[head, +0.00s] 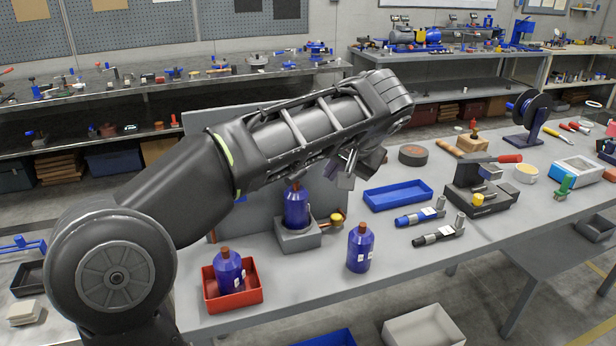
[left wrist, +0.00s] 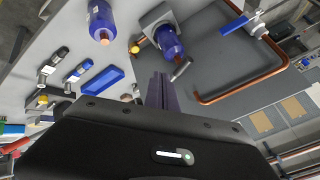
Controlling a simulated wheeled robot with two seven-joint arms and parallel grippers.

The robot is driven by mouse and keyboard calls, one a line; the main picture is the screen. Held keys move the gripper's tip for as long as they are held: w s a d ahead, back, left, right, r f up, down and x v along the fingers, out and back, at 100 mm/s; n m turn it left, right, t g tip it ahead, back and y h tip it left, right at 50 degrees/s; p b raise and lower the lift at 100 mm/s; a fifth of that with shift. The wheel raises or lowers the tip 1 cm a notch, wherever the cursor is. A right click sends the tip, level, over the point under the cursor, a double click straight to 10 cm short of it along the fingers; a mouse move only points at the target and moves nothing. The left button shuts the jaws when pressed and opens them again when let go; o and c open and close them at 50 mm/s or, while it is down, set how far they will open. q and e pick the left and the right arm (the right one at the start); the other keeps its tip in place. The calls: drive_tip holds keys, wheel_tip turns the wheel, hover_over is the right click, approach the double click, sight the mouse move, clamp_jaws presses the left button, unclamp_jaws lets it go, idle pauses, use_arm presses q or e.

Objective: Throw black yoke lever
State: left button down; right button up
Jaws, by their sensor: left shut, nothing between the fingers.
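I cannot pick out the black yoke lever with certainty. A blue bottle (head: 297,207) with a copper-coloured neck stands in a grey block holder (head: 298,239) against an upright grey panel. It also shows in the left wrist view (left wrist: 168,42), with a small grey rod-like part (left wrist: 181,69) close to its neck, possibly the lever. My left gripper (head: 346,168) hangs above and slightly right of this bottle. It is shut and empty; its fingers show in the left wrist view (left wrist: 160,90). My left forearm hides part of the panel behind. My right gripper is not in view.
A bottle in a red tray (head: 235,297) and a loose bottle (head: 360,247) stand in front. A copper pipe (left wrist: 240,98) with a blue-handled valve runs along the panel.

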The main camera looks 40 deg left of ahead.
use_arm(q)
drive_tip(key=w+a+f+p, duration=0.2)
drive_tip(key=a+f, duration=0.4)
drive_tip(key=a, duration=0.3)
drive_tip(key=shift+w+f, duration=0.4)
drive_tip(key=shift+w, duration=0.5)
